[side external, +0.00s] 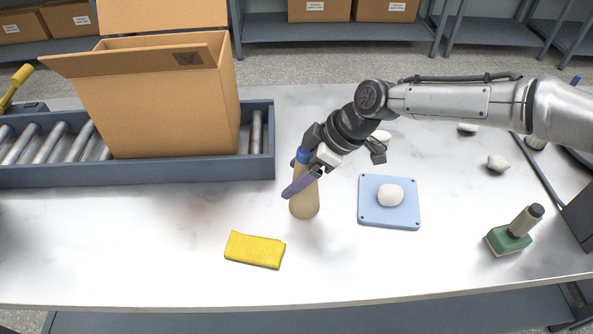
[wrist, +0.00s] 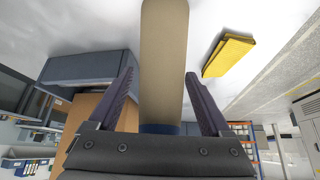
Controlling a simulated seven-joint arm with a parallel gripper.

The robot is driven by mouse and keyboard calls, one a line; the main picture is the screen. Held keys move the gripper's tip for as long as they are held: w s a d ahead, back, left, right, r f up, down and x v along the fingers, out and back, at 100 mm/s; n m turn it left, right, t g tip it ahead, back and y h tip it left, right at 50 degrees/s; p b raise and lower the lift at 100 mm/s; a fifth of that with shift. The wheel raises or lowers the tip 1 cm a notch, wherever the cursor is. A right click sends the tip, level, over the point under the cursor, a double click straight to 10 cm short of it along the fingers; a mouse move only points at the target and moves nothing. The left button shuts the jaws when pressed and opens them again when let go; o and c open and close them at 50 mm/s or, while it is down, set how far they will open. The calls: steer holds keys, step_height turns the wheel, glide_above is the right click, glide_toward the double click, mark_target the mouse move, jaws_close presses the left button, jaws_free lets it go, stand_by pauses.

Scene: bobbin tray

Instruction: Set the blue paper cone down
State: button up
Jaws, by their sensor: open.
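The paper cone (side external: 305,207) is tan with a blue top and stands upright on the white table, left of the blue square plate. In the wrist view the cone (wrist: 163,50) runs down the middle, its blue band close to my gripper's palm. My gripper (wrist: 160,76) is open, with one purple finger on each side of the cone and a visible gap to each. In the side view my gripper (side external: 298,186) reaches the cone from the upper right, and one finger crosses in front of it; the other finger is mostly hidden.
A folded yellow cloth (side external: 255,249) lies in front of the cone. The blue plate (side external: 371,215) bears a whitish lump (side external: 390,195). A roller conveyor (side external: 256,170) with an open cardboard box (side external: 165,100) is behind left. A green-based block with a handle (side external: 508,241) stands right.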

steer(key=v, duration=1.2)
steer(key=shift+r, duration=0.15)
steer(key=shift+d, duration=0.1)
steer(key=s+d+r+m+t+h, duration=0.1)
steer(key=s+d+r+m, duration=0.15)
steer(key=d, duration=0.45)
steer(key=s+d+r+m+t, duration=0.15)
steer(key=d+r, duration=0.25)
steer(key=d, duration=0.4)
steer(key=s+d+r+m+h, duration=0.1)
steer(key=s+d+r+m, duration=0.15)
steer(key=d, duration=0.45)
steer(key=s+d+f+m+h, duration=0.2)
steer(key=s+d+m, duration=0.2)
steer(key=s+d, duration=0.5)
steer(key=s+d+f+m+t+h, duration=0.1)
steer(key=s+d+f+m+h, duration=0.1)
steer(key=s+d, duration=0.8)
steer(key=s+f+m, duration=0.1)
steer(key=s+m, duration=0.1)
steer(key=shift+s+f+m, duration=0.2)
steer(key=shift+f+m, duration=0.05)
steer(key=shift+m, duration=0.1)
steer(key=shift+t, duration=0.25)
